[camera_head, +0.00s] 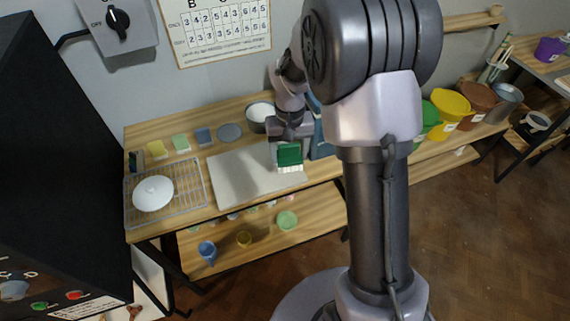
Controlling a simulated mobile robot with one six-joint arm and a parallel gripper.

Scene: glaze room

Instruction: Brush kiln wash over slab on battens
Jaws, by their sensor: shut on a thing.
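The pale slab (235,178) lies flat on the wooden bench, left of my gripper. Battens under it cannot be made out. My gripper (288,143) is over the slab's right part and shut on a brush with a green body (289,155) and pale bristles pointing down. The bristles overlap the slab's right part in the picture; I cannot tell whether they touch it. A round pot (261,114) with a pale inside stands behind the slab, left of my gripper; whether it holds kiln wash is not clear.
A wire rack (190,190) with a white round dish (153,193) sits left of the slab. Small coloured tiles and a grey disc (229,132) line the bench's back. Coloured buckets, including a yellow one (450,104), stand at right. Cups sit on the lower shelf (265,237).

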